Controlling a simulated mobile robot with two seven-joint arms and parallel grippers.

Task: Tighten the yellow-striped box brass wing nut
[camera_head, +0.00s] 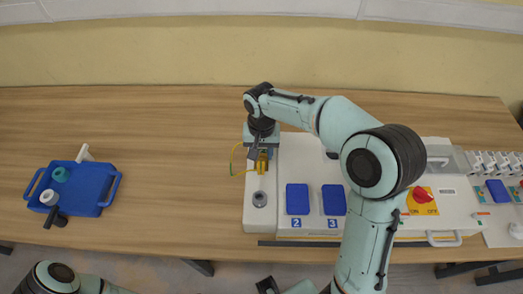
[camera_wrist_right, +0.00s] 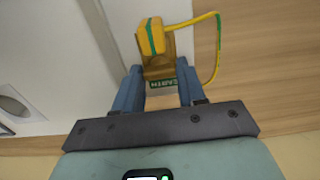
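My right gripper (camera_head: 261,153) reaches down there. In the right wrist view, a brass piece (camera_wrist_right: 160,71) lies between the tips of my right gripper (camera_wrist_right: 159,78), with a green EARTH label (camera_wrist_right: 161,84) below it. The fingers are apart, one on each side; I cannot tell whether they touch the brass. The wing nut's wings are not clear. My left gripper is out of view.
Blue covers (camera_head: 297,199) and a red switch (camera_head: 422,195) sit on the white box. Small sockets (camera_head: 494,163) are at the far right. A blue tray (camera_head: 84,194) with several items is at the left. The table between tray and box is clear.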

